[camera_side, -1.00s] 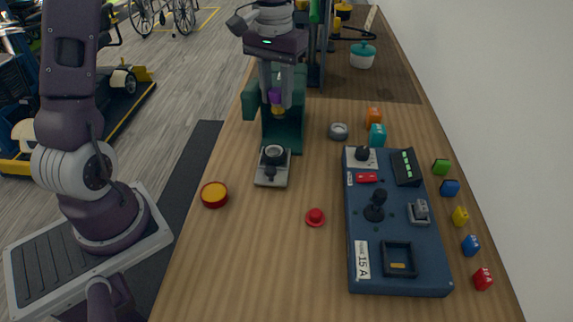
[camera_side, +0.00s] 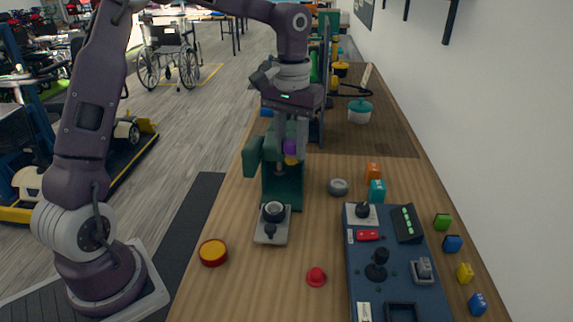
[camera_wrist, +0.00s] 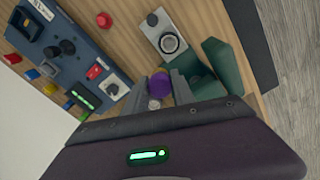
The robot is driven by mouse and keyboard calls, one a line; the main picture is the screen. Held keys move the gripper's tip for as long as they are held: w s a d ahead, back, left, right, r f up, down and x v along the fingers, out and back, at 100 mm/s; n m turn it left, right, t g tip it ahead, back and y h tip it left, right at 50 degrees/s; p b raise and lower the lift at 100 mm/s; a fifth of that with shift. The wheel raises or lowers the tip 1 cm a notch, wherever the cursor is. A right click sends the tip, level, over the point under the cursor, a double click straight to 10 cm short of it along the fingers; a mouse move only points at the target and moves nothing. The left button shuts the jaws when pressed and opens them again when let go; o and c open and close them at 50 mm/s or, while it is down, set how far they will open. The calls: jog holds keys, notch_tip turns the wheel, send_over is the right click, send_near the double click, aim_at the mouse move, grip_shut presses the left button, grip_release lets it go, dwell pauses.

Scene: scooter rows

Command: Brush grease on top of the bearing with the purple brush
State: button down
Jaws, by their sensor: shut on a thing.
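My gripper (camera_side: 291,150) is shut on the purple brush (camera_side: 290,147), which has a yellow part below the purple. In the wrist view the purple part (camera_wrist: 161,84) shows between my fingers. My gripper is by the green stand (camera_side: 284,195), above its base; whether the brush touches the stand cannot be told. The bearing appears to be the dark-centred ring (camera_side: 273,211) on a small grey block in front of the stand; it also shows in the wrist view (camera_wrist: 169,43). A round red tin with an orange-yellow top (camera_side: 213,253), possibly the grease, stands left of the block.
A blue control panel (camera_side: 400,262) with a joystick lies to the right. A grey ring (camera_side: 338,187), orange and teal cubes and a red button-like piece (camera_side: 316,277) lie on the table. Small coloured blocks line the right edge. Wood between tin and panel is mostly clear.

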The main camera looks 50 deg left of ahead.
jog(key=shift+s+a+f+n, duration=0.1)
jog(key=shift+s+f+n, duration=0.75)
jog(key=shift+f+n, duration=0.85)
jog(key=shift+s+a+f+n, duration=0.1)
jog(key=shift+s+f+n, duration=0.9)
jog(key=shift+f, duration=1.15)
jog(key=shift+s+f+n, duration=0.7)
jog(key=shift+f+n, duration=0.8)
jog(key=shift+f, duration=0.45)
jog(key=shift+w+a+r, duration=0.45)
jog(key=shift+w+a, duration=0.9)
jog(key=shift+s+d, duration=1.4)
jog(key=shift+s, duration=0.05)
jog(key=shift+f, duration=0.2)
notch_tip(320, 180, up, 7)
jog(key=shift+w+f, duration=0.15)
